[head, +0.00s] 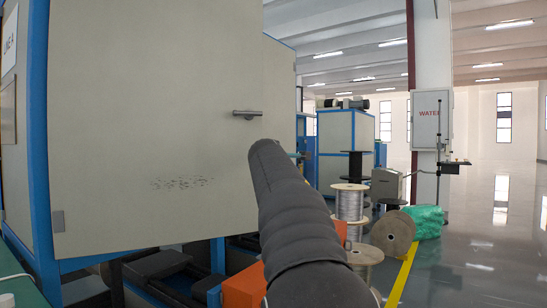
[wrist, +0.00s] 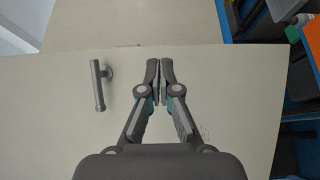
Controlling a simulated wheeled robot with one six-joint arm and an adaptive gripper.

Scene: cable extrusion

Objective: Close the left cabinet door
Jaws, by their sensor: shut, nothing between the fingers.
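The left cabinet door (head: 150,110) is a large pale beige panel filling the left of the head view. It carries a bar handle (head: 247,114) near its right edge. In the wrist view the door (wrist: 50,130) fills most of the frame, with the handle (wrist: 100,85) to the left of my gripper (wrist: 160,62). My gripper is shut and empty, its fingertips over the door near its edge. I cannot tell whether they touch it. In the head view my arm hides the gripper. The door appears to stand somewhat out from the blue cabinet frame (head: 40,140).
Another beige panel (wrist: 140,20) lies beyond the door's edge. To the right stand wire spools (head: 350,202), a wooden reel (head: 392,233), a green bundle (head: 426,221) and a pillar (head: 431,60). The floor at far right is open.

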